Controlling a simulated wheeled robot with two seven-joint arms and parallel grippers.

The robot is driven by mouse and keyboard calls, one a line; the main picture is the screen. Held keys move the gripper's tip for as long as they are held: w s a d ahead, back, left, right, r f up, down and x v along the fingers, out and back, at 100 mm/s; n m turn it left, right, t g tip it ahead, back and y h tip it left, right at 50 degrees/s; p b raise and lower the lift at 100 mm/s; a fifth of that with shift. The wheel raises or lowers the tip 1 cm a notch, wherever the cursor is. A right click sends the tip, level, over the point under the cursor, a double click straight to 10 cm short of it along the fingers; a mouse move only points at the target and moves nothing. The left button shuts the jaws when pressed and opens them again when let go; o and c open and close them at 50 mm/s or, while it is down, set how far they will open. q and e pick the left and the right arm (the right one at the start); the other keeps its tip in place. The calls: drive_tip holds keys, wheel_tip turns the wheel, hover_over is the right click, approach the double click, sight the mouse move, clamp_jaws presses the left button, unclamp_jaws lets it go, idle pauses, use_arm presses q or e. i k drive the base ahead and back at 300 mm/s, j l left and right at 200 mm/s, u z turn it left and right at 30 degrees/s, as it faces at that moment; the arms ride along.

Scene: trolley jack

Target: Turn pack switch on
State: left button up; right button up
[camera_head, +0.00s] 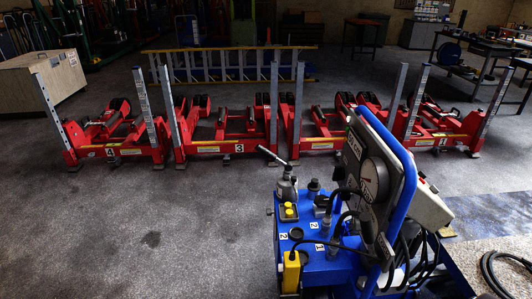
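A blue hydraulic power pack (310,262) stands at the lower right. A grey panel with a round gauge (373,180) rises from it inside a blue tube frame (404,165). A light grey box (428,205) with small red parts is fixed behind the panel. A yellow box (291,272) hangs at the pack's front left. I cannot make out which part is the pack switch. Neither of my grippers is in view.
Several red trolley jacks (238,147) with grey uprights stand in a row behind the pack. A cabinet (40,85) is at the left and a workbench (470,60) at the back right. Black cables hang by the pack. The floor at left (130,235) is clear.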

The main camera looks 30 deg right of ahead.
sight(338, 172)
drive_tip(key=i+u, duration=0.25)
drive_tip(key=i, duration=0.8)
drive_tip(key=i+z, duration=0.35)
drive_tip(key=i+j+z, duration=0.2)
drive_tip(key=z, duration=0.2)
drive_tip(key=i+j+z, duration=0.35)
drive_tip(key=k+l, duration=0.05)
drive_tip(key=l, duration=0.05)
